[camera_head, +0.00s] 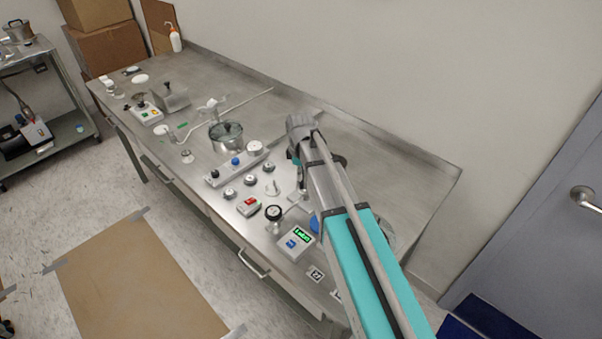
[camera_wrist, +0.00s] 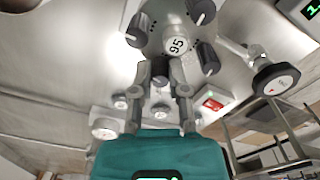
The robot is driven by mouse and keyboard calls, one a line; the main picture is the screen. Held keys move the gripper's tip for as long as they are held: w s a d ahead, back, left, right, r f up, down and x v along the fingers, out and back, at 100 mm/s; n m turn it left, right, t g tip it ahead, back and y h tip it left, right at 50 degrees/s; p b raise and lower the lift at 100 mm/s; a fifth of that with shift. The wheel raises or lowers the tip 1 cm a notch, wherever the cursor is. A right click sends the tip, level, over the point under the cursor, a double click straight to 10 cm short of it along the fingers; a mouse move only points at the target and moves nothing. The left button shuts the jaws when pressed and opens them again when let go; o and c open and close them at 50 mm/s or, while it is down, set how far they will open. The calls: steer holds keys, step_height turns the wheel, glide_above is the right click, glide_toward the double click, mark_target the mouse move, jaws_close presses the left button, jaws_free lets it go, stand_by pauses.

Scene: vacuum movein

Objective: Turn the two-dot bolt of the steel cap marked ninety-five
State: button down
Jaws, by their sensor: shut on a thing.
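The steel cap (camera_wrist: 157,43) shows upper centre in the wrist view, with a white round label (camera_wrist: 177,44) reading 95. Several dark bolts stand around its rim, among them an upper right one (camera_wrist: 200,10), a left one (camera_wrist: 138,28) and a right one (camera_wrist: 208,58). My gripper (camera_wrist: 161,72) is shut on the bolt nearest it (camera_wrist: 160,68), one finger on each side. The dots on the held bolt cannot be made out. In the head view my arm hides most of the cap and the fingertips.
A black-rimmed gauge (camera_wrist: 275,79) on a pipe stands close to the cap's right in the wrist view.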

steer(key=shift+m, duration=0.3)
steer(key=m, duration=0.5)
steer(key=shift+m, duration=0.4)
steer(key=m, duration=0.3)
steer(key=shift+m, duration=2)
steer(key=c, duration=0.9)
jaws_free()
